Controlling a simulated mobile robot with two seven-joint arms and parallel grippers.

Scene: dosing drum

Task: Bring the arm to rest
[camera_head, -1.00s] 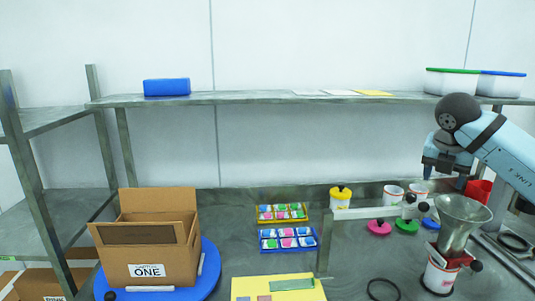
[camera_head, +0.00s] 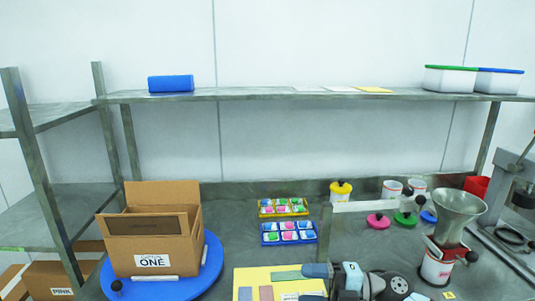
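My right arm's gripper (camera_head: 318,284) is low at the bottom of the head view, beside the right edge of the yellow board (camera_head: 262,275). Its blue and dark parts overlap the front of the worktop, and the view does not show clearly whether its fingers are apart. I see nothing held in it. My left gripper is not in view. The metal funnel (camera_head: 457,214) stands over a white and red container (camera_head: 436,268) to the right of my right gripper, apart from it.
An open carton labelled ONE (camera_head: 152,262) sits on a blue round turntable (camera_head: 212,262). Yellow (camera_head: 283,207) and blue (camera_head: 289,233) trays hold small coloured packs. Coloured lids, white cups and a yellow-lidded jar (camera_head: 341,191) stand behind. A shelf (camera_head: 250,96) spans the back.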

